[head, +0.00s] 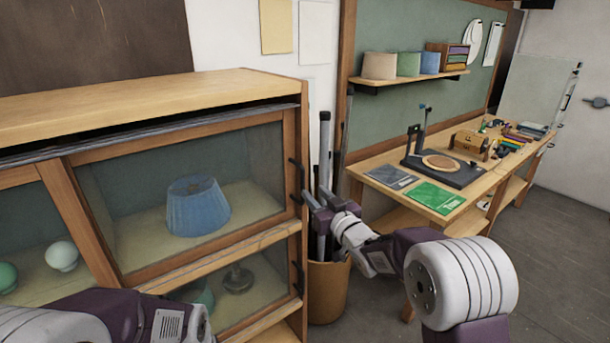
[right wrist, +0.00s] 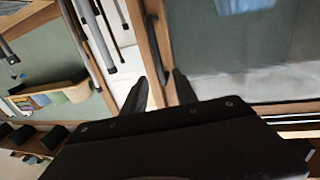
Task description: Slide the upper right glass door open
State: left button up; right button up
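The upper right glass door (head: 130,170) of the wooden cabinet has a wooden frame and a dark upright handle (head: 295,180) on its right side. It looks shut, with a blue lampshade (head: 198,205) behind the glass. My right gripper (head: 313,205) is just right of the handle's lower end. In the right wrist view its two dark fingers (right wrist: 160,82) stand apart, with the door's wooden edge and the dark handle (right wrist: 150,28) around and ahead of the gap. I cannot tell whether they touch the handle. My left arm shows at bottom left; its gripper is out of view.
A lower glass door (head: 235,285) with its own handle is below. A tan bin (head: 328,292) with grey tubes (head: 324,150) stands close right of the cabinet, behind my right gripper. A workbench (head: 440,212) with tools is at right. The floor (head: 560,240) at right is clear.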

aim_at(303, 182)
jog(key=p+x, duration=0.3)
jog(key=x, duration=0.5)
jog(key=shift+w+f+p, duration=0.15)
jog(key=shift+w+p, duration=0.1)
jog(key=shift+p, duration=0.1)
jog(key=shift+a, duration=0.25)
jog(key=shift+w+d, duration=0.15)
jog(key=shift+w, duration=0.05)
jog(key=shift+c, duration=0.8)
jog(key=c, duration=0.6)
grip_shut()
